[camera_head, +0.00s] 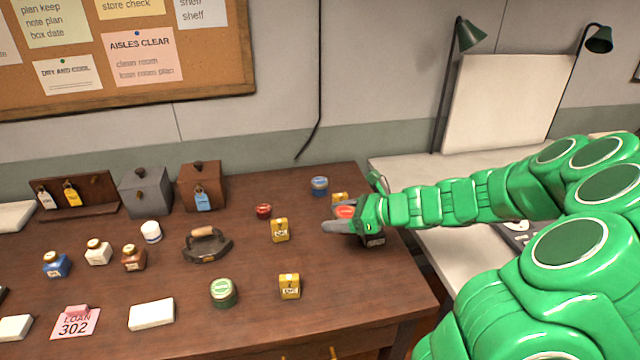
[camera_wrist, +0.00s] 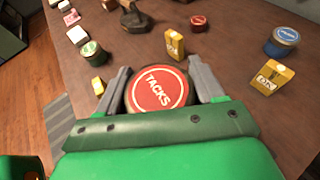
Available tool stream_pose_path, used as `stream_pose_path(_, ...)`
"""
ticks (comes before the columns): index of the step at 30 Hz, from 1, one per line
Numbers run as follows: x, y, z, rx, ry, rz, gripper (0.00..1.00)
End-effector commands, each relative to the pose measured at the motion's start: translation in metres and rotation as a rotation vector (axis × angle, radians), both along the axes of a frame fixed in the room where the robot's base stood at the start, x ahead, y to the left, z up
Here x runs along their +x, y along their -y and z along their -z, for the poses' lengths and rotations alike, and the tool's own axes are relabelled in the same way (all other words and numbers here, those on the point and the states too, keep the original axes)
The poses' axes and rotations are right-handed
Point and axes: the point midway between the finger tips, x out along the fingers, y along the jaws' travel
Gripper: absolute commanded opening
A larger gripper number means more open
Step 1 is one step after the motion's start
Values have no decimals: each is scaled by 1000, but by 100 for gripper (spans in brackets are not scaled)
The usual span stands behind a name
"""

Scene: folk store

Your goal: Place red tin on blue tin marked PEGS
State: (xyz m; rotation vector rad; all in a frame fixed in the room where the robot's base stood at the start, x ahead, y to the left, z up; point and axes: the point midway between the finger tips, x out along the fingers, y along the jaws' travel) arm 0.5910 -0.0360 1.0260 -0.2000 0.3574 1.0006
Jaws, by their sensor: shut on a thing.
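My gripper (camera_head: 352,206) is shut on a red tin (camera_head: 344,211) above the right end of the brown table. In the wrist view the red tin (camera_wrist: 158,90) shows a round lid reading TACKS between the two grey fingers (camera_wrist: 160,68). A blue tin (camera_head: 319,186) stands upright near the table's back edge, behind and left of my gripper. It also shows at the upper right of the wrist view (camera_wrist: 281,42), apart from the held tin. Its lettering is too small to read. A smaller red tin (camera_head: 263,211) stands further left.
Yellow boxes (camera_head: 280,230) stand near my gripper, one partly hidden behind it (camera_head: 340,197). A green tin (camera_head: 223,293), a dark iron (camera_head: 207,245) and several bottles (camera_head: 133,257) lie further left.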

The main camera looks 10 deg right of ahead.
Motion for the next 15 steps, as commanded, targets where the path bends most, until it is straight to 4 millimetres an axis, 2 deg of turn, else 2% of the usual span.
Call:
stream_pose_path(1, 14, 1, -2, 0, 1, 18, 34)
stream_pose_path(6, 58, 6, -8, -2, 0, 87, 34)
stream_pose_path(15, 131, 8, -27, 0, 0, 202, 34)
